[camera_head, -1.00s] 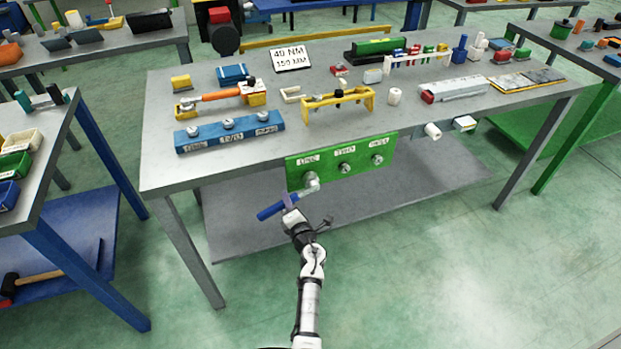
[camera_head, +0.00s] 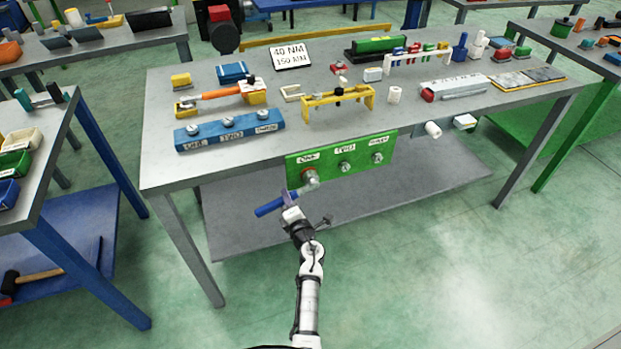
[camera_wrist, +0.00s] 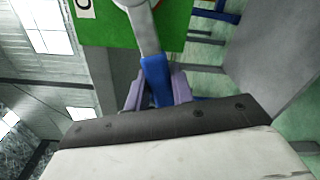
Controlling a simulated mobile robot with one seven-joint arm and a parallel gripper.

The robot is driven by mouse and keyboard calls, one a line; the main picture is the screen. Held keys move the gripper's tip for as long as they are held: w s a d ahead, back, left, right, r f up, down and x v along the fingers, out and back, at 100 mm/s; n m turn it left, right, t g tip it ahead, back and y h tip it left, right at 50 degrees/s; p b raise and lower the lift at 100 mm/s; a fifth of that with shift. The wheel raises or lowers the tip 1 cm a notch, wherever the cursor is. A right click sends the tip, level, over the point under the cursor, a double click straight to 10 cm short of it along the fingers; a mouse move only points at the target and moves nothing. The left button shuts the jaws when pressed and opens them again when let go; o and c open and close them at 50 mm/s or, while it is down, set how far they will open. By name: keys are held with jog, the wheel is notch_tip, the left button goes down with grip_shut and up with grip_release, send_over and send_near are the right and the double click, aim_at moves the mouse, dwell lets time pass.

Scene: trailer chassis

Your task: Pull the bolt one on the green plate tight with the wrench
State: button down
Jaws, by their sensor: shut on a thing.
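The green plate (camera_head: 328,167) hangs on the front edge of the grey table, with three bolts in a row under labels. Bolt one (camera_head: 309,176) is the leftmost, largely covered by the wrench head. The wrench (camera_head: 270,207) has a blue handle and a grey head; the head is at bolt one and the handle slopes down to the left. My gripper (camera_head: 290,201) is shut on the blue handle below the plate. In the wrist view the handle (camera_wrist: 155,78) sits between the purple fingers, and the grey shaft runs up to the green plate (camera_wrist: 172,28). Exact seating on the bolt is hidden.
A blue block (camera_head: 228,130) with several bolts and a yellow frame (camera_head: 338,98) stand on the table above the plate. A sign (camera_head: 290,56) reads 40 NM, 150 MM. A grey lower shelf (camera_head: 420,185) lies behind my gripper. The floor in front is clear.

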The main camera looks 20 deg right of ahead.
jog(key=shift+s+d, duration=0.15)
jog(key=shift+s, duration=2.8)
